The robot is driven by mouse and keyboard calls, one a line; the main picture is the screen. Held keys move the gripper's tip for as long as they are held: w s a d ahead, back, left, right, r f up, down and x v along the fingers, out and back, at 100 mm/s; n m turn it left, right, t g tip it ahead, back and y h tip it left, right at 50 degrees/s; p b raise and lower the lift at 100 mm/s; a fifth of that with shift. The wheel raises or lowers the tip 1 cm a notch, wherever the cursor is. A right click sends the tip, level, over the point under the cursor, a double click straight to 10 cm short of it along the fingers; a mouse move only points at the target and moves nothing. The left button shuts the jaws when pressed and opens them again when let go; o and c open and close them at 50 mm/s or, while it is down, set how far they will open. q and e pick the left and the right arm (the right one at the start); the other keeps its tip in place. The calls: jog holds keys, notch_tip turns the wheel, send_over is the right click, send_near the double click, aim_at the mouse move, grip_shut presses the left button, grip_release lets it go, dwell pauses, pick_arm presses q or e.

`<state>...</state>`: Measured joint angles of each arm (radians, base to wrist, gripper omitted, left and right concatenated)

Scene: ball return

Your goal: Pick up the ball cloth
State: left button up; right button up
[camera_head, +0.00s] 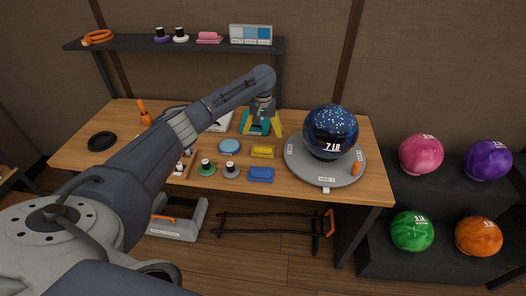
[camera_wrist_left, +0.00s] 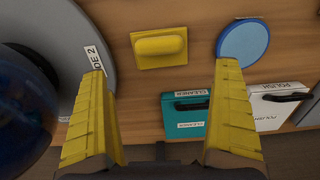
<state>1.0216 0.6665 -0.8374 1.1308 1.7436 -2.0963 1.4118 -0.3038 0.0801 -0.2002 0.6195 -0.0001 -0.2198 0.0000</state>
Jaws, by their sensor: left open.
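No item is plainly marked as the ball cloth; a flat round light-blue pad (camera_head: 229,146) on the workbench could be it, but I cannot tell. The pad also shows in the left wrist view (camera_wrist_left: 243,40), at upper right beyond the right finger. My left gripper (camera_head: 262,130) is open and empty above the back of the bench, by a teal cleaner case (camera_wrist_left: 186,114). In the left wrist view its yellow fingers (camera_wrist_left: 163,68) stand wide apart. A yellow handled block (camera_wrist_left: 160,47) lies beyond and between them. My right gripper is not in view.
A dark blue speckled ball (camera_head: 331,130) sits on a grey round stand (camera_head: 302,174) right of the gripper. A blue block (camera_head: 261,174) and several small pots lie near the front edge. A white polish case (camera_wrist_left: 270,109) stands beside the cleaner case. A shelf (camera_head: 130,44) runs behind.

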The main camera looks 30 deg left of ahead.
aim_at(263, 147)
pick_arm(q)
jog(key=shift+f, duration=4.5)
jog(key=c, duration=1.1)
jog(key=shift+r, duration=0.1)
notch_tip(263, 147, up, 20)
jog(key=shift+f, duration=0.1)
